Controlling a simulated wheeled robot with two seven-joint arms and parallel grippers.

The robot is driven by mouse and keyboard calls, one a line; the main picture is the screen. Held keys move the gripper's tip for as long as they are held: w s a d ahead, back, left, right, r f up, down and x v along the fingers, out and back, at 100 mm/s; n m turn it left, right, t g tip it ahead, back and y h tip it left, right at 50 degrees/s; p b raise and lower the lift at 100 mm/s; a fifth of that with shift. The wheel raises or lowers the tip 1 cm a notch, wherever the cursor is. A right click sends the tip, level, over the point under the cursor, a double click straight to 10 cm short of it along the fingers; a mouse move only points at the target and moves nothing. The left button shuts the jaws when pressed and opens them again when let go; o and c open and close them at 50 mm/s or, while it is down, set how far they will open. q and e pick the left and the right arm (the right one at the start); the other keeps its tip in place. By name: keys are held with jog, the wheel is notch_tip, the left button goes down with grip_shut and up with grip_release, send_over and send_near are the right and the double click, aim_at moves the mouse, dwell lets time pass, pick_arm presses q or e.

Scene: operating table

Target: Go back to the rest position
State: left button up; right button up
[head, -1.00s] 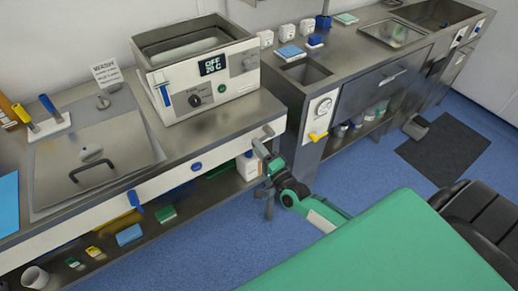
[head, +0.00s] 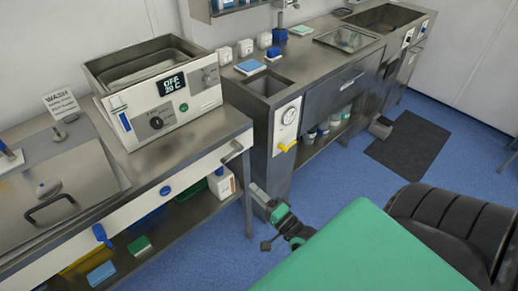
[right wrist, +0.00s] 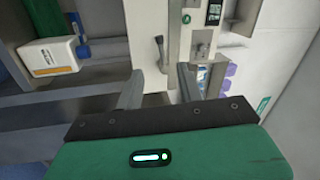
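My right gripper (head: 258,217) is low in the middle of the head view, in front of the right end of the left counter. In the right wrist view the two grey fingers of my right gripper (right wrist: 160,82) stand apart with nothing between them. Beyond the fingers is the counter front with a grey handle (right wrist: 161,52). My left gripper is not in either view.
The left counter (head: 180,172) holds a bath unit (head: 165,115) reading OFF and a lidded basin (head: 62,178). A second counter (head: 262,120) with a gauge and yellow lever (head: 287,147) runs behind. Blue floor (head: 325,185) is open before a dark mat (head: 408,143).

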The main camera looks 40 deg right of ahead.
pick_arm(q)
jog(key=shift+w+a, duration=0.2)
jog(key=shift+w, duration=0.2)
pick_arm(e)
jog(key=shift+s, duration=0.35)
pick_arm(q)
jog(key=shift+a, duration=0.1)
